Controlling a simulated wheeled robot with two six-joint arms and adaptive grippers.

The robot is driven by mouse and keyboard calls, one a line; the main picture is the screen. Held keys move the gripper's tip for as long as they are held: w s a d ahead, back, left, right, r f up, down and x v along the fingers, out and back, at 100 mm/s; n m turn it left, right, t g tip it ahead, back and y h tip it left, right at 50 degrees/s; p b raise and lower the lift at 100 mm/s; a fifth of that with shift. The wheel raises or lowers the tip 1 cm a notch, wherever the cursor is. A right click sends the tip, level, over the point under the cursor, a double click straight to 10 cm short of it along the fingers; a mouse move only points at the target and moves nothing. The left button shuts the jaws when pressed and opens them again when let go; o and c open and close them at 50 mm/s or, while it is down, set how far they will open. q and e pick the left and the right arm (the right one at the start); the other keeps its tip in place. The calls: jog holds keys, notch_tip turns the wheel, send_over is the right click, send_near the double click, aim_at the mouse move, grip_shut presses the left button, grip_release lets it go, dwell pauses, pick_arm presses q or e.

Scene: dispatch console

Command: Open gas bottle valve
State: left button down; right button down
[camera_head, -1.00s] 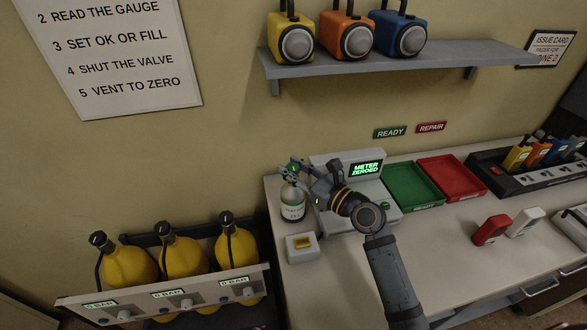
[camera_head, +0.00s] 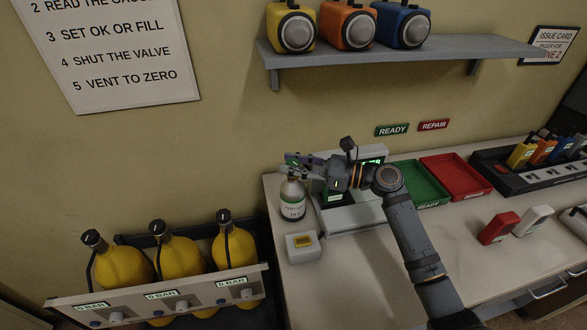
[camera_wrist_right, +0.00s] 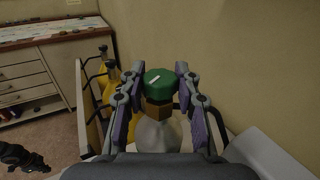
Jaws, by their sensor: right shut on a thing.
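The gas bottle (camera_head: 292,207) is a small pale bottle with a label, standing upright at the left end of the counter. Its green valve knob (camera_wrist_right: 160,84) sits above a brown-gold neck in the right wrist view. My right gripper (camera_head: 289,165) comes in from the right at the bottle's top. In the wrist view its fingers stand on both sides of the green knob, shut on it. The knob is partly hidden by the fingers in the head view. A dark jointed part (camera_wrist_right: 22,156), probably my left gripper, shows low at the left of the wrist view, its jaws unclear.
A grey meter (camera_head: 372,163) stands behind my right arm, partly hidden. A small box with a yellow top (camera_head: 302,246) sits in front of the bottle. Green (camera_head: 432,190) and red trays (camera_head: 455,177) lie to the right. Yellow cylinders (camera_head: 180,258) stand in a rack at left.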

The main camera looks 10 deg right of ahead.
jog(key=n+g+y, duration=0.1)
jog(key=n+g, duration=0.1)
jog(key=g, duration=0.1)
jog(key=n+g+y+b, duration=0.1)
jog(key=n+g, duration=0.1)
jog(key=g, duration=0.1)
jog(key=shift+w+g, duration=0.15)
jog(key=shift+g, duration=0.15)
jog(key=shift+n+g+b, duration=0.65)
jog(key=shift+n+g, duration=1.25)
jog(key=shift+g, duration=1)
jog(key=c, duration=0.9)
grip_release()
jog(key=shift+c, duration=0.2)
